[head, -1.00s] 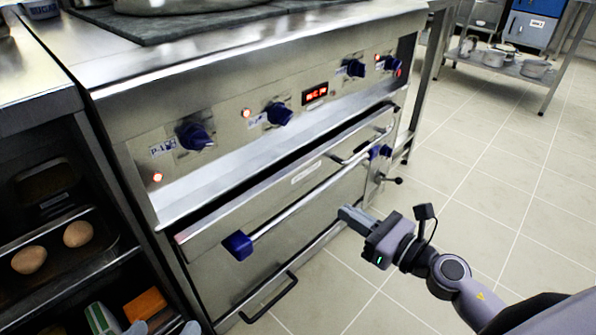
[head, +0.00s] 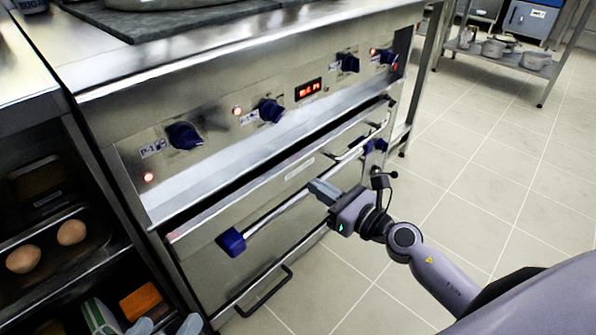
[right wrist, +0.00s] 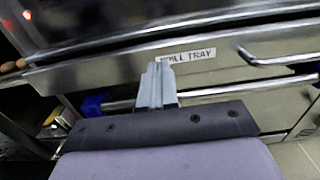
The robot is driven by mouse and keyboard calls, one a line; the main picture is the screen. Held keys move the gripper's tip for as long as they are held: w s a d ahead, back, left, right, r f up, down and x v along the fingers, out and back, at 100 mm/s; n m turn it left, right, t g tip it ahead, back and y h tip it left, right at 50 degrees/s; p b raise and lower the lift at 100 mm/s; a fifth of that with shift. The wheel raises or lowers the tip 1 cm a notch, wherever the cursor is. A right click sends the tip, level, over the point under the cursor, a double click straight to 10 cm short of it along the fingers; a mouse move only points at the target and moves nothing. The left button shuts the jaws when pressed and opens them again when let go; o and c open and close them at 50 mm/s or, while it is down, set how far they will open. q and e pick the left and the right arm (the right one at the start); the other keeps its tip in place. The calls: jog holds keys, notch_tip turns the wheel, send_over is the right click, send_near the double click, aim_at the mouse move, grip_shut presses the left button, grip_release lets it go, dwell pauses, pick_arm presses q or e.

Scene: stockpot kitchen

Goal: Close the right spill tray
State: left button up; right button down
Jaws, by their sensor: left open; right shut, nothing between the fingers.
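The spill tray (head: 285,182) is a long steel drawer front under the range's control panel, standing out with a dark gap above it. Its "SPILL TRAY" label (right wrist: 187,57) and a bent bar handle (right wrist: 278,58) show in the right wrist view. My right gripper (head: 322,191) is shut and empty in front of the tray, just below the label, its fingertips (right wrist: 155,85) pointing at the front. I cannot tell whether they touch it. My left gripper (head: 165,326) shows only as grey fingertips at the bottom left edge, open, apart from the tray.
An oven bar handle (head: 285,208) with blue ends runs below the tray, behind my right gripper. Blue knobs (head: 270,110) line the panel above. A shelf with eggs (head: 72,232) is at the left. The tiled floor (head: 480,190) at the right is clear.

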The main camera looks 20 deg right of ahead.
aim_at(288, 168)
jog(key=x, duration=0.5)
jog(key=shift+x, duration=0.75)
jog(key=shift+w, duration=0.1)
jog(key=shift+x, duration=1.2)
